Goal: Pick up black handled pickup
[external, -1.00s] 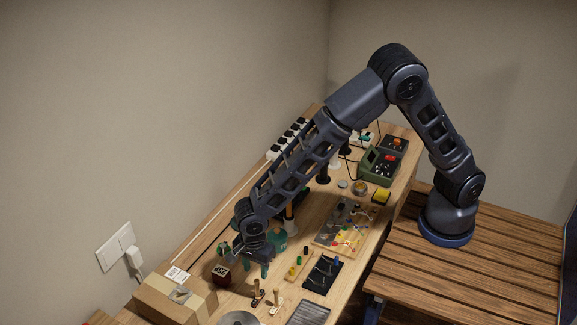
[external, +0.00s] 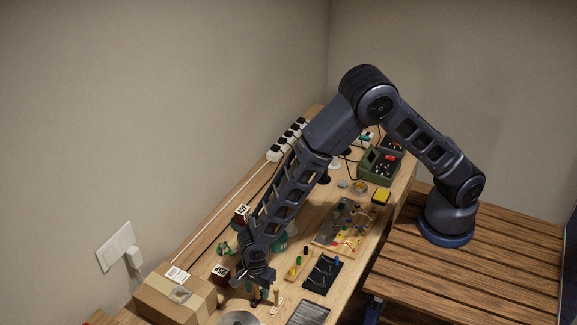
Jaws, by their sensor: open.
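A small dark piece (external: 256,303), which looks like the black handled pickup, stands on the wooden bench, mostly hidden by my fingers. My gripper (external: 261,296) points down right over it, fingers open. I cannot tell whether the fingers are around the piece or just above it. A similar piece with a tan upright and a pale base (external: 276,301) stands just to the right of my gripper.
A cardboard box (external: 172,296) is to the left and a dark red block (external: 221,272) is close to my gripper's left. A round metal disc (external: 240,319) lies in front. A black tray with tools (external: 323,273) and a grey ribbed plate (external: 308,314) are to the right.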

